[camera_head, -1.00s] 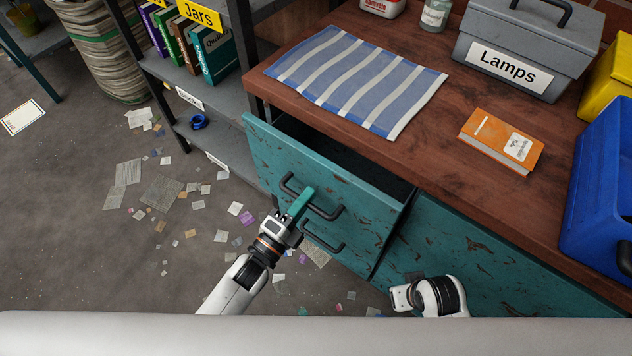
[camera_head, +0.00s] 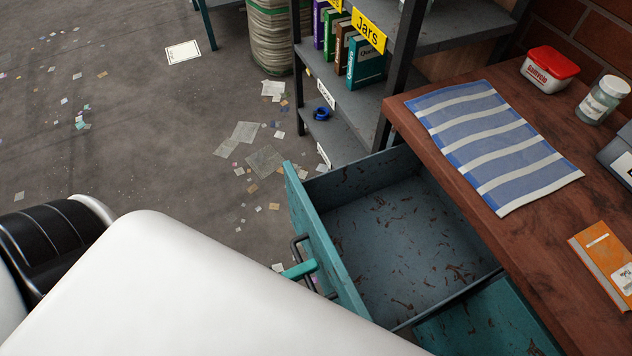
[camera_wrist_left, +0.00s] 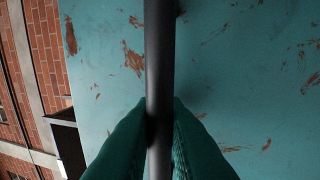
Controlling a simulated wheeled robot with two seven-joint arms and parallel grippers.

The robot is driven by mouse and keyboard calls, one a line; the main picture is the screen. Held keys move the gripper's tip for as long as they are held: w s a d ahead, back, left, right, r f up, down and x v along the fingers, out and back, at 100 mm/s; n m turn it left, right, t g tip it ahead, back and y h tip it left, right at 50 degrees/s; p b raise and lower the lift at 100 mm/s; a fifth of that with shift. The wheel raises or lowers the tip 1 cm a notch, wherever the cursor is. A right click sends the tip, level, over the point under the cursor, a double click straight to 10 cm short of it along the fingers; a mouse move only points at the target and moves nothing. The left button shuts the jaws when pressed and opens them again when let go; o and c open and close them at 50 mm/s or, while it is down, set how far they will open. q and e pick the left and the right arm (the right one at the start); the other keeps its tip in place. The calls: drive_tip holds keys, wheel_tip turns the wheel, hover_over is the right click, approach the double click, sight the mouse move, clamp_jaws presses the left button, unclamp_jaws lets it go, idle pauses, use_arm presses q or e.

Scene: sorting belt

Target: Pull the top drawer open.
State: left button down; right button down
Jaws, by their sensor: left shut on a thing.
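The top drawer (camera_head: 390,240) of the teal cabinet stands far out from under the wooden worktop, and its empty, scratched inside shows. Its teal front (camera_head: 322,238) faces my side. My left gripper (camera_head: 300,270) is at the drawer's dark bar handle (camera_head: 297,247), with one teal finger showing. In the left wrist view the two teal fingers (camera_wrist_left: 160,140) are shut around the dark handle bar (camera_wrist_left: 160,70), in front of the scratched teal panel. My white arm hides most of the left gripper and the lower cabinet front. My right gripper is out of view.
The worktop (camera_head: 520,260) bears a striped cloth (camera_head: 490,145), an orange book (camera_head: 605,265), a red-lidded tub (camera_head: 548,70) and a jar (camera_head: 603,98). A grey shelf (camera_head: 340,125) with books stands behind the drawer. Paper scraps lie on the floor (camera_head: 130,130).

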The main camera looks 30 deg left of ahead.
use_arm(q)
drive_tip(key=c, duration=1.5)
unclamp_jaws()
drive_tip(key=shift+s, duration=0.1)
